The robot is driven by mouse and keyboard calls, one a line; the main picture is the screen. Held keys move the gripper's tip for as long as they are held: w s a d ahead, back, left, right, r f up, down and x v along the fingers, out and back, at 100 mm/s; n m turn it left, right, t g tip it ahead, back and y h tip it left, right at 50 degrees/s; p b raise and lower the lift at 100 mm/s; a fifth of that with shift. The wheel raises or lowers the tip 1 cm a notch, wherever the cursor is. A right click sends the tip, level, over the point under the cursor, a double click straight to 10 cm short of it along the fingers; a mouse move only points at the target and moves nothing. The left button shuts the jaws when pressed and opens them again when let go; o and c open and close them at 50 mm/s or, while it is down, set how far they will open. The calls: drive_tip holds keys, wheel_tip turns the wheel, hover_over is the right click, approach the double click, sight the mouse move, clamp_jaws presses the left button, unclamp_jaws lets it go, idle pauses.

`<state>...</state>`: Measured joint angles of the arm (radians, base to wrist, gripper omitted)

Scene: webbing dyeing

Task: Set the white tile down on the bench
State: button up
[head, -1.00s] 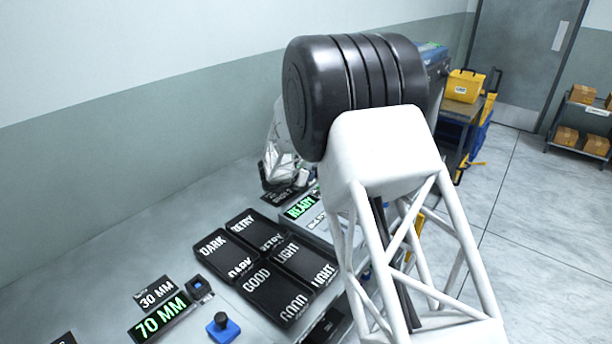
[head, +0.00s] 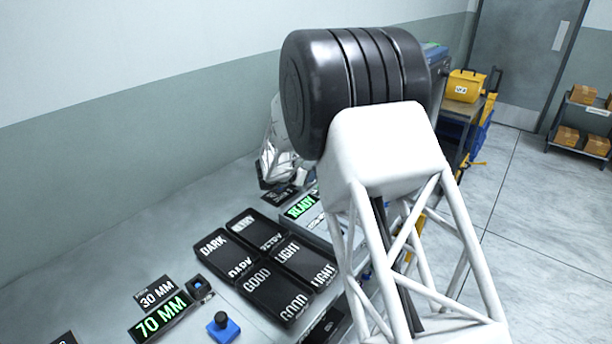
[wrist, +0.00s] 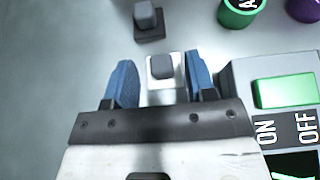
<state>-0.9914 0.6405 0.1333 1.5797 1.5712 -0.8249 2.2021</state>
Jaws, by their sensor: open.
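The white tile (wrist: 152,84) shows in the wrist view, with a grey block-shaped knob (wrist: 162,66) on top. It appears to lie flat on the grey bench (wrist: 60,60), though whether its underside touches is hard to see. My gripper (wrist: 160,78) is open, with one blue finger on each side of the tile. A gap shows at the left finger; the right finger is very close to the tile's edge, and I cannot tell if they touch. In the head view my arm hides the tile and the gripper.
A dark square base with a grey knob (wrist: 148,22) stands just beyond the tile. A green cylinder (wrist: 238,14) is at upper right. A box with a green panel (wrist: 285,90) and ON/OFF labels is close on the right. The black labelled trays (head: 265,262) lie on the bench. The bench left of the gripper is clear.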

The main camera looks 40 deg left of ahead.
drive_tip(key=v, duration=1)
drive_tip(key=shift+s+r, duration=0.1)
drive_tip(key=shift+s, duration=0.25)
idle(0.6)
